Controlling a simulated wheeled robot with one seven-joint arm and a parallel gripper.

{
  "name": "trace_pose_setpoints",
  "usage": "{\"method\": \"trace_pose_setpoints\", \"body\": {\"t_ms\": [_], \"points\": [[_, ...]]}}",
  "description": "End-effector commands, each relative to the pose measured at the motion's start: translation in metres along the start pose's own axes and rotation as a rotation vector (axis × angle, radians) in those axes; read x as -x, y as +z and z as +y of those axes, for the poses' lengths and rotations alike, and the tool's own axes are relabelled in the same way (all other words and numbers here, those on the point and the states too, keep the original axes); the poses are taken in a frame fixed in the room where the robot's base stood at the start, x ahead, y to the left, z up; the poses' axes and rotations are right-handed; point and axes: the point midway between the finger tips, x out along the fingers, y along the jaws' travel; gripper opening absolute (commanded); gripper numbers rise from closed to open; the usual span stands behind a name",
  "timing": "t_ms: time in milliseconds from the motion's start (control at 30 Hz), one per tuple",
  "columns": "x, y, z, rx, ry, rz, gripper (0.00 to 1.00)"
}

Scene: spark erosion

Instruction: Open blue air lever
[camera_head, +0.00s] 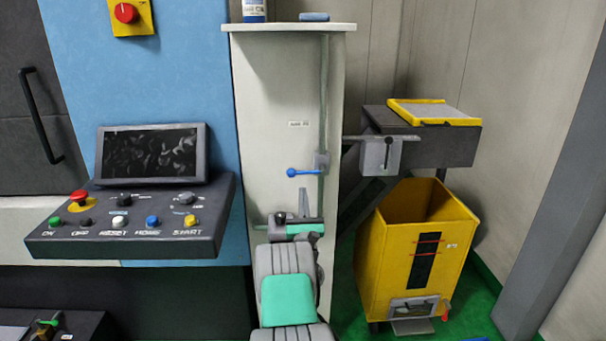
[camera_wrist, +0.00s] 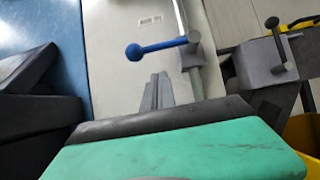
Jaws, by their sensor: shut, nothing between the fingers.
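The blue air lever (camera_head: 303,172) sticks out level to the left from a small grey valve block (camera_head: 321,161) on a thin vertical pipe. The pipe runs down the front of a pale cabinet. In the wrist view the lever (camera_wrist: 155,47) shows its round blue ball end on the left and the grey valve on the right. My gripper (camera_head: 304,190) is just below the lever in the head view, with its narrow grey fingers together and empty. In the wrist view the shut fingers (camera_wrist: 160,77) point up towards the lever, with a visible gap between them.
Right of the pipe is a grey bracket with a dark-knobbed lever (camera_head: 387,153) by a dark box arm. A yellow bin (camera_head: 416,255) stands below. A control panel (camera_head: 130,220) juts out at left. A bottle (camera_head: 254,10) stands on the cabinet top (camera_head: 285,27).

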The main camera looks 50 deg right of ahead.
Motion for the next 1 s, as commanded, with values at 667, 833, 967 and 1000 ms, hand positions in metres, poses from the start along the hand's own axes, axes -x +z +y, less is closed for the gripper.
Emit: {"method": "trace_pose_setpoints", "body": {"t_ms": [667,833,967,1000], "points": [[-0.025,0.027,0.000,-0.002,-0.001,-0.001,0.00],[-0.025,0.027,0.000,-0.023,-0.018,-0.002,0.00],[-0.026,0.029,-0.001,-0.040,-0.032,-0.001,0.00],[-0.027,0.029,-0.001,-0.044,-0.035,-0.001,0.00]]}}
